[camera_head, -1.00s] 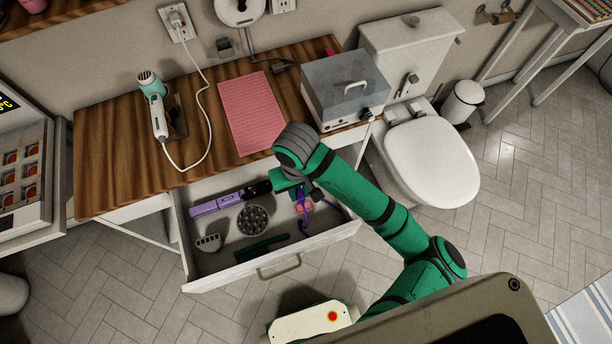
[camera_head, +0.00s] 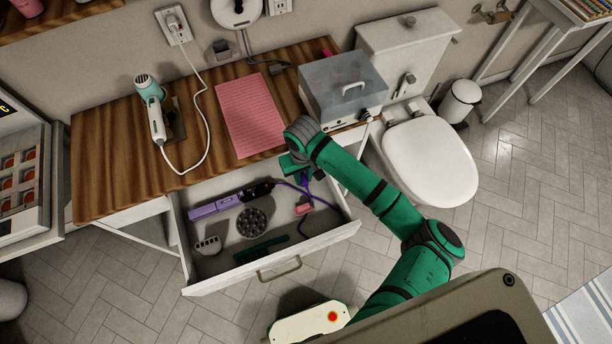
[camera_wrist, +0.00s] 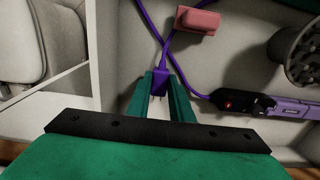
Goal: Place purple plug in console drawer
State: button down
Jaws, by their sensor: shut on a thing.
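The purple plug (camera_wrist: 159,83) is between the two green fingers of my gripper (camera_wrist: 160,90) in the wrist view, its prongs pointing toward the palm. In the head view my gripper (camera_head: 303,180) is over the back right of the open console drawer (camera_head: 230,272), and the plug is mostly hidden. A purple cord (camera_wrist: 150,25) runs from the plug into the drawer. It leads to the purple styling iron (camera_wrist: 290,107), which lies in the drawer and also shows in the head view (camera_head: 215,207). Whether the plug touches the drawer floor cannot be told.
The drawer also holds a round dark diffuser (camera_head: 252,223), a pale comb attachment (camera_head: 208,246), a dark green comb (camera_head: 262,250) and a pink block (camera_head: 303,210). The wooden top (camera_head: 110,150) overhangs behind. A toilet (camera_head: 430,165) stands at right.

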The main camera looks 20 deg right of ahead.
aim_at(303, 179)
jog(key=shift+f, duration=0.3)
jog(key=shift+d, duration=0.1)
jog(key=shift+f, duration=0.1)
jog(key=c, duration=1.6)
grip_release()
jog(key=shift+d, duration=0.1)
jog(key=shift+w+r, duration=0.1)
jog(key=shift+r, duration=6.05)
